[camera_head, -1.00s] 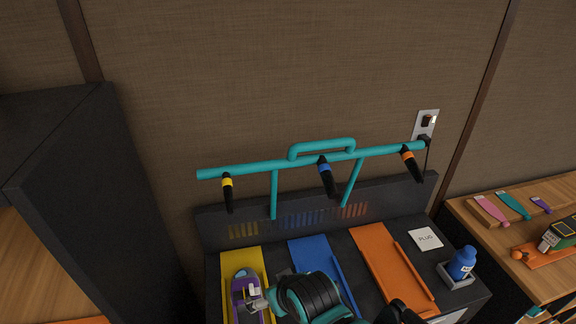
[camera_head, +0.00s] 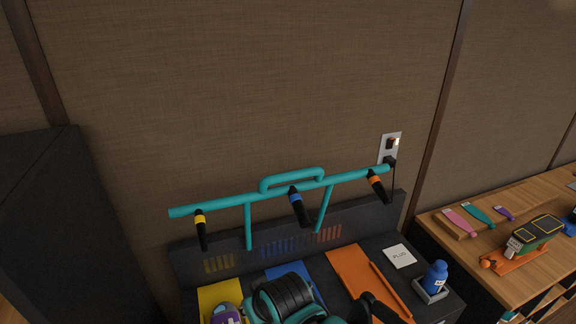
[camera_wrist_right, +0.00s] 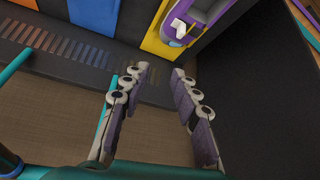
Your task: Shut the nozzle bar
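The nozzle bar is a teal tube (camera_head: 228,202) with a raised loop handle (camera_head: 292,176), standing up on two slanted legs above the back of the dark bench. Three black nozzles hang from it, banded yellow (camera_head: 201,225), blue (camera_head: 299,206) and orange (camera_head: 377,187). Teal tubing (camera_wrist_right: 12,68) also shows at the left of the right wrist view. My right gripper (camera_wrist_right: 159,75) is open and empty, with the slotted back panel beyond its fingers. Its fingers do not show in the head view. My left gripper is not in view.
The bench carries yellow (camera_head: 208,298), blue (camera_head: 277,273) and orange (camera_head: 355,280) strips. A purple device (camera_head: 228,312) is on the yellow one. A blue bottle (camera_head: 436,277) stands at the bench's right. A dark cabinet (camera_head: 60,220) stands left, a wooden shelf (camera_head: 510,262) right.

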